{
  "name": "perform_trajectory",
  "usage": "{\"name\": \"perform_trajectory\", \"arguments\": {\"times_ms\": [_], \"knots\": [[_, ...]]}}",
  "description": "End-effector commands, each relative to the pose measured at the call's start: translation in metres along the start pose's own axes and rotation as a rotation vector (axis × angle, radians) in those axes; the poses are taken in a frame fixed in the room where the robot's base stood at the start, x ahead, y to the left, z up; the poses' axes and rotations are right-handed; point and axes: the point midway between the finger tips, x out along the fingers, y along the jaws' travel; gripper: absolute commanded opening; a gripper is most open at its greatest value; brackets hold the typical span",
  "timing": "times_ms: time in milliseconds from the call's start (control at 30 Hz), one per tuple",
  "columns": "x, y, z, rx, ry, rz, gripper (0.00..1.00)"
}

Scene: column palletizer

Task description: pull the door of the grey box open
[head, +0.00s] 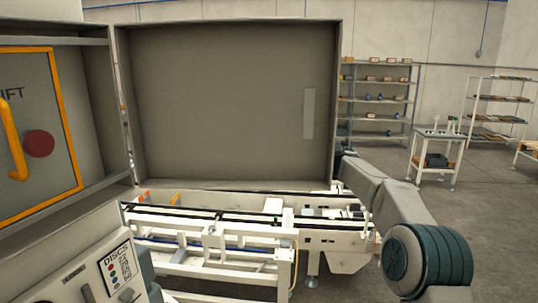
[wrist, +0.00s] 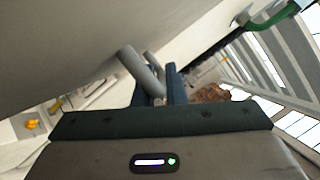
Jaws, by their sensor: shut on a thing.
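The grey box (head: 92,110) stands open at the left in the head view. Its door (head: 225,110) is swung wide, its inner face towards me, with a pale strip near the right edge. In the wrist view the door's outer face (wrist: 70,45) fills the upper left. My gripper (wrist: 160,78) is shut on the grey bar handle (wrist: 138,68) of the door, its blue fingers on either side of the bar. In the head view the door hides my gripper and the handle; my arm reaches behind the door's right edge.
Inside the box is a panel with a yellow lever (head: 14,140) and a red knob (head: 39,144). A white conveyor frame (head: 215,250) runs below the door. A control panel (head: 105,270) stands at the lower left.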

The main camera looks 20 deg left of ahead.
Motion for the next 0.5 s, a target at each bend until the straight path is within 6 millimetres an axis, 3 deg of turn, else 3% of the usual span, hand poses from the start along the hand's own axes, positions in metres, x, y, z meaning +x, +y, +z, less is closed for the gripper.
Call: {"name": "perform_trajectory", "arguments": {"times_ms": [33,100,133,500], "knots": [[-0.0009,-0.0038,0.0017,-0.009,0.004,-0.007,0.0],[-0.0006,-0.0038,0.0017,-0.009,0.003,-0.007,0.28],[-0.0003,-0.0035,0.0016,-0.008,0.003,-0.006,0.33],[0.0004,-0.0003,0.0002,-0.003,-0.005,0.001,0.33]]}}
